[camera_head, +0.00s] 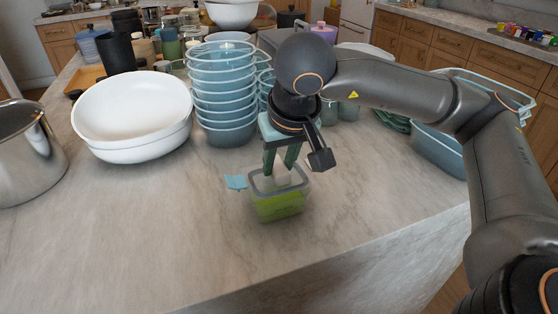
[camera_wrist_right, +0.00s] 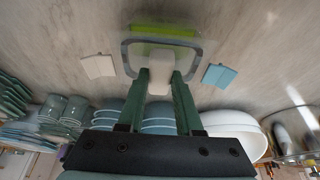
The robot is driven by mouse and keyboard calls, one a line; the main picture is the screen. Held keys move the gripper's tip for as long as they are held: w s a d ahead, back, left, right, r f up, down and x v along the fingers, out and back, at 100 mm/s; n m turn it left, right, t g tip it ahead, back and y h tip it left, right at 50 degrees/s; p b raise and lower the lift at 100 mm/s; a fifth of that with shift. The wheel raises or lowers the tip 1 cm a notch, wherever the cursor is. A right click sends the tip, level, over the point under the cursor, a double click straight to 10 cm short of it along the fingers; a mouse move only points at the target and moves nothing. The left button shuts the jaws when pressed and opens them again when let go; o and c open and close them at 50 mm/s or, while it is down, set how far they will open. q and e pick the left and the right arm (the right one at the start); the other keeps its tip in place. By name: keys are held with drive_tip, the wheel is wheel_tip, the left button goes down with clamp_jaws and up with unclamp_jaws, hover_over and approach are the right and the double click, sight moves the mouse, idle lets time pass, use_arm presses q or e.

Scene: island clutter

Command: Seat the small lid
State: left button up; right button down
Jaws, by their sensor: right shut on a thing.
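A small box (camera_head: 278,205) with green contents stands on the stone counter near its front edge. A small translucent lid (camera_head: 299,178) with a grey rim is at the box's top; I cannot tell whether it is fully down. In the wrist view the lid (camera_wrist_right: 128,58) shows around a pale knob (camera_wrist_right: 161,66), with the green of the box (camera_wrist_right: 165,30) beyond it. My right gripper (camera_head: 281,170) points down over the box, its green fingers shut on the pale knob. The fingertips also show in the wrist view (camera_wrist_right: 161,76). My left gripper is not in view.
Stacked blue bowls (camera_head: 222,95) stand close behind the box. White bowls (camera_head: 132,110) and a steel pot (camera_head: 25,150) stand left. A blue note (camera_head: 236,182) and a beige note (camera_wrist_right: 98,66) lie beside the box. The front counter is clear.

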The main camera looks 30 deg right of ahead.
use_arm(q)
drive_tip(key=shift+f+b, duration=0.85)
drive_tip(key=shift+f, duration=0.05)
use_arm(e)
drive_tip(key=shift+f, duration=0.95)
drive_tip(key=c, duration=0.5)
unclamp_jaws()
drive_tip(key=shift+s+a+r, duration=0.1)
drive_tip(key=shift+s+r, duration=0.05)
drive_tip(key=shift+r, duration=0.45)
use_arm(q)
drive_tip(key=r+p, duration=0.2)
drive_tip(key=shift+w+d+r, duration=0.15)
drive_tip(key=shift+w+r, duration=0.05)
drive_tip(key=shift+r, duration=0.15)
use_arm(e)
drive_tip(key=d+v, duration=0.1)
drive_tip(key=v, duration=1)
drive_tip(key=shift+s+a, duration=0.2)
drive_tip(key=shift+a, duration=0.3)
drive_tip(key=shift+r, duration=0.1)
